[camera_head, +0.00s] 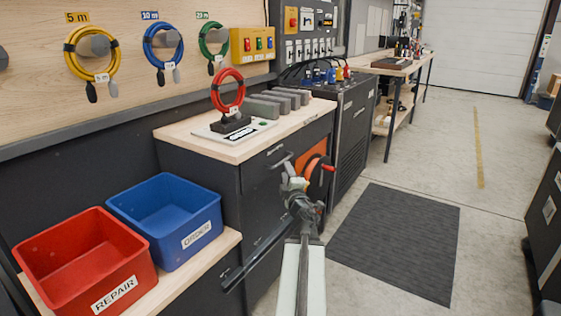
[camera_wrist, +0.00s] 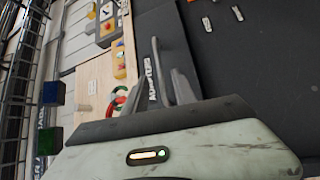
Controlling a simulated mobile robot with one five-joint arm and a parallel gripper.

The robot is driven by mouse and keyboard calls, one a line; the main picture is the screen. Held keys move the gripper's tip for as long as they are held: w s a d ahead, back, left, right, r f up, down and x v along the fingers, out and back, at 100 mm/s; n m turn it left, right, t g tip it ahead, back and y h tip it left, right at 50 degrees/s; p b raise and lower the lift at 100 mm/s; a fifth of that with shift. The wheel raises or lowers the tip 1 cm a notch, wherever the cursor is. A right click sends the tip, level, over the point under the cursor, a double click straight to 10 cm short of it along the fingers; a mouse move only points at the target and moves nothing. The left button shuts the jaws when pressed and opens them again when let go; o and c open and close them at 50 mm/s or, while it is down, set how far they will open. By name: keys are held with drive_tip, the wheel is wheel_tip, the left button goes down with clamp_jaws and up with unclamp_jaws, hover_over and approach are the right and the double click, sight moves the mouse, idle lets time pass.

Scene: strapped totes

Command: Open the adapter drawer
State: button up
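The adapter drawer (camera_head: 259,179) is a dark front in the wood-topped cabinet, just under the worktop, and looks shut. Its bar handle (camera_head: 281,160) sticks out near the top. My gripper (camera_head: 291,182) is in front of this drawer, close to the handle in the picture; I cannot tell whether they touch. In the wrist view the drawer's white label (camera_wrist: 150,80) shows sideways beside dark prongs.
A dark bar (camera_head: 256,260) juts out low on the cabinet. An orange cable reel (camera_head: 316,172) hangs just right of my gripper. Red (camera_head: 85,256) and blue (camera_head: 165,218) bins stand at left. A dark mat (camera_head: 396,240) lies on open floor at right.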

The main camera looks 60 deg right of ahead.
sight(283, 160)
drive_tip(key=p+x, duration=0.1)
drive_tip(key=x, duration=0.6)
drive_tip(key=shift+w+d, duration=0.15)
drive_tip(key=shift+d, duration=0.2)
clamp_jaws()
idle(1.0)
